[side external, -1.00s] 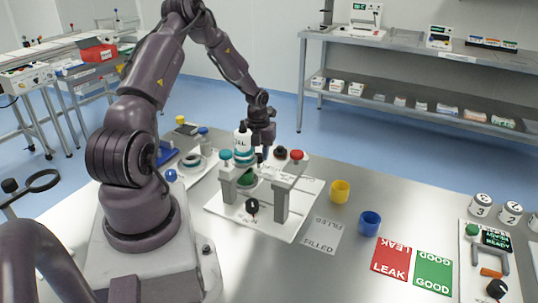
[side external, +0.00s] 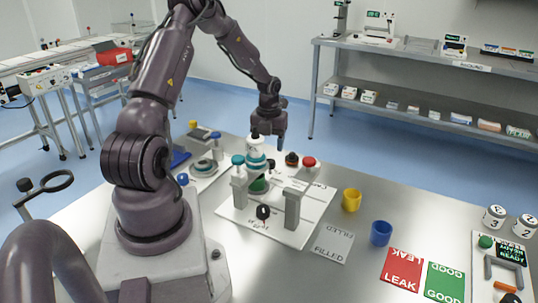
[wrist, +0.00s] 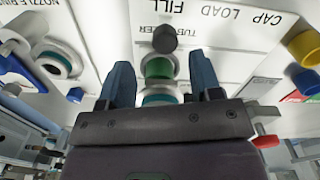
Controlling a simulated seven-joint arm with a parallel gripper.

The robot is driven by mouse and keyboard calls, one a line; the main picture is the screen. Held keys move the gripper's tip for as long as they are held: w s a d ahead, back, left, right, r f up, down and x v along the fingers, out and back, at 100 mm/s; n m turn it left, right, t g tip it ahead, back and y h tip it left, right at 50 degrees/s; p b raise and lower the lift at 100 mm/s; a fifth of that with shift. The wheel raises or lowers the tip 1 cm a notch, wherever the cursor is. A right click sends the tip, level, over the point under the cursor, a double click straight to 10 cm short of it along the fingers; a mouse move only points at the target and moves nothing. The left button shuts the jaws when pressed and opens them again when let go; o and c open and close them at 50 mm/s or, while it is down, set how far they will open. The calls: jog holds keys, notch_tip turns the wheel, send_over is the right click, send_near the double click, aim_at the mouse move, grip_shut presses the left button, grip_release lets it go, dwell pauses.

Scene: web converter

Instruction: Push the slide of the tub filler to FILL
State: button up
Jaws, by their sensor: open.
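The tub filler stands on a white base plate (side external: 240,222) with grey posts. A white bottle with a teal band (side external: 255,150) stands upright over a green part (side external: 259,185). A black knob (side external: 263,212) sits low at the front and looks like the slide's handle; it also shows as a dark round knob in the wrist view (wrist: 165,38). It lies near the printed words FILL and LOAD, but its exact slide position is unclear. My gripper (side external: 276,145) is raised behind the bottle, empty. In the wrist view its open fingers (wrist: 161,72) frame the green part.
A red knob (side external: 309,162) and a dark knob (side external: 292,158) sit at the plate's back. A yellow cup (side external: 351,200) and a blue cup (side external: 381,233) stand to the right. Red LEAK (side external: 401,269) and green GOOD (side external: 444,281) cards lie at the front right.

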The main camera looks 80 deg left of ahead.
notch_tip(320, 180, up, 8)
dwell(0.5)
jog(key=w+d+r+n+t+y, duration=0.1)
jog(key=d+r+n+y, duration=0.1)
jog(key=d+r+n, duration=1.05)
jog(key=s+d+r+n+t, duration=0.1)
jog(key=s+d+n, duration=0.2)
jog(key=d, duration=0.3)
jog(key=s+d+r+n+t+h, duration=0.1)
jog(key=s+d+r+n+t, duration=0.1)
jog(key=s+d+n, duration=0.2)
jog(key=s+d+r+n+t+h, duration=0.1)
jog(key=s+d+r+n, duration=0.1)
jog(key=d, duration=0.7)
jog(key=shift+s+d+n+t, duration=0.3)
jog(key=shift+s+n, duration=0.4)
jog(key=shift+n, duration=0.55)
